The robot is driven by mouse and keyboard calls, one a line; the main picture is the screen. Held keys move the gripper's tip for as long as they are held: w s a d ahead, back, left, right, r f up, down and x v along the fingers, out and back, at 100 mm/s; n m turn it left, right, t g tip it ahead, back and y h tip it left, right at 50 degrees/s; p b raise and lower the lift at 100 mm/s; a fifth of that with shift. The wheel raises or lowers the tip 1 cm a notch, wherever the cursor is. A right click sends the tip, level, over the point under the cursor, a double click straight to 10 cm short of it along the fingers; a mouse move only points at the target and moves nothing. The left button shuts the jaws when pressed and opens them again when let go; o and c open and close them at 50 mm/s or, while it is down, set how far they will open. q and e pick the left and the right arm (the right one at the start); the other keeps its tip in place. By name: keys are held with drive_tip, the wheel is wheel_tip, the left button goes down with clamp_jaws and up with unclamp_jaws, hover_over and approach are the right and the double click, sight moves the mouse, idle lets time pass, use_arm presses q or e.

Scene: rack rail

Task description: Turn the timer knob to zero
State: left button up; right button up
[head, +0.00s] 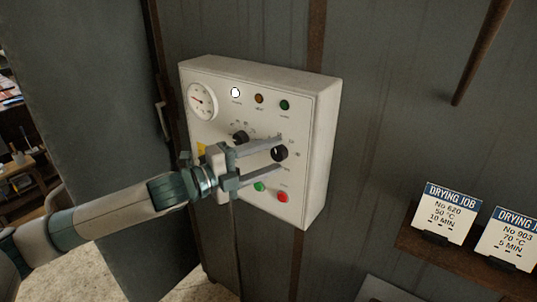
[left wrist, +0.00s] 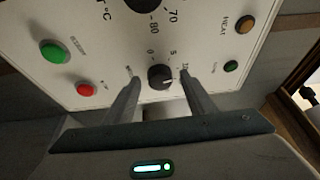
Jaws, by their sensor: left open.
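The timer knob (head: 280,153) is a small black round knob on the white control panel (head: 318,150). In the left wrist view the timer knob (left wrist: 160,77) has a 0, 5, 10 scale, and a pale pointer mark seems to lie toward the right, near the 10 end. My left gripper (head: 277,155) is open, with one finger on each side of the knob. In the left wrist view the left gripper's fingers (left wrist: 159,80) show gaps to the knob; contact is not visible. My right gripper is not in view.
A temperature knob (head: 240,137) sits up-left of the timer. Below are a green button (head: 259,186) and a red button (head: 282,197). Lamps and a dial gauge (head: 202,101) are above. Drying job cards (head: 446,213) stand on a shelf at right, reading No 620 and No 903.

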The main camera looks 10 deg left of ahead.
use_arm(q)
drive_tip(key=c, duration=1)
drive_tip(key=shift+c, duration=0.2)
drive_tip(key=shift+f, duration=0.1)
